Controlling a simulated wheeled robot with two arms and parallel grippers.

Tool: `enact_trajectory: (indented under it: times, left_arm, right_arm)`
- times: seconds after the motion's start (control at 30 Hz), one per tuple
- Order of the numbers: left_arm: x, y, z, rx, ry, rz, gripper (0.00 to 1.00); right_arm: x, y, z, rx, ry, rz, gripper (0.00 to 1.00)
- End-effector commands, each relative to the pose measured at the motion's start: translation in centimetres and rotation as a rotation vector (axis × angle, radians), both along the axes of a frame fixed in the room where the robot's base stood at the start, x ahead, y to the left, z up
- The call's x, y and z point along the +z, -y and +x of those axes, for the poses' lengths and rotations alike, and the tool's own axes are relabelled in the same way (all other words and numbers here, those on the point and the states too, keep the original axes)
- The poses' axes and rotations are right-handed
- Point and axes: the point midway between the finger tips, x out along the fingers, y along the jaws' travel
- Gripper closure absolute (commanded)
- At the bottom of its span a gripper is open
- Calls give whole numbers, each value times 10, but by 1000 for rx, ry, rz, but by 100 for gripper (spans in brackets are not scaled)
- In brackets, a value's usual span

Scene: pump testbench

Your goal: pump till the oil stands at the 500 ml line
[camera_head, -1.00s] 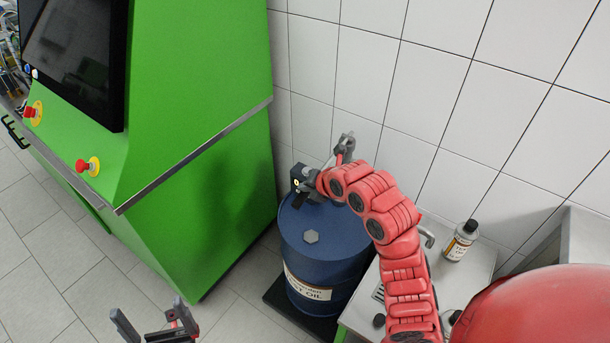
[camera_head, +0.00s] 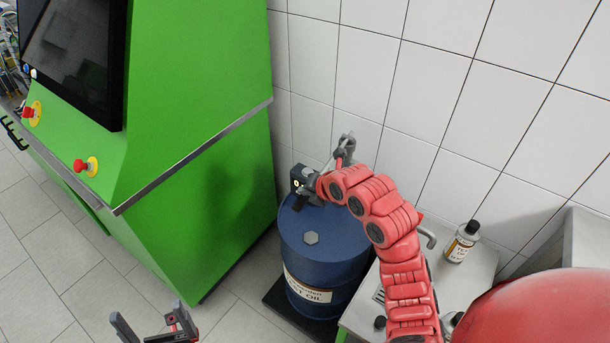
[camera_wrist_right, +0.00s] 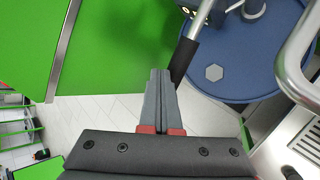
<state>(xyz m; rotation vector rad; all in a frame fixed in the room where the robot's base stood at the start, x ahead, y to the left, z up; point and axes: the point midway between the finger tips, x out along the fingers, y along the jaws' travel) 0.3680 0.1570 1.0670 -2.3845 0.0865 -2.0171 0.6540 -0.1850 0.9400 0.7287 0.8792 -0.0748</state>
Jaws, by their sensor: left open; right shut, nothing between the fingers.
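The blue oil drum (camera_head: 322,238) stands upright against the tiled wall, with a dark pump head (camera_head: 297,176) at the back left of its lid. In the right wrist view, the pump's metal lever with a black grip (camera_wrist_right: 184,61) slants down from the pump, and the drum lid (camera_wrist_right: 246,70) is behind it. My right gripper (camera_wrist_right: 158,72) is shut and empty, its fingertips close beside the black grip; I cannot tell if they touch. In the head view, my right arm partly hides the pump. My left gripper (camera_head: 150,322) is open and empty at the bottom left. No oil level or 500 ml line shows.
The green testbench cabinet (camera_head: 205,200) with a screen and red buttons fills the left. A metal worktop (camera_head: 480,272) with a black-capped bottle (camera_head: 461,243) stands right of the drum. Floor is clear in front of the cabinet.

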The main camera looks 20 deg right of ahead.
Motion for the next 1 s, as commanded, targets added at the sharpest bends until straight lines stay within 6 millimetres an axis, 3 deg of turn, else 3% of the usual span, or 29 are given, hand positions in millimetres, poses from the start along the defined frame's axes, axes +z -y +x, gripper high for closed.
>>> enact_trajectory:
  times: [1.0]
  left_arm:
    - [-13,0,0,0,0,0,0]
  right_arm:
    - [-14,-1,-1,1,-3,0,100]
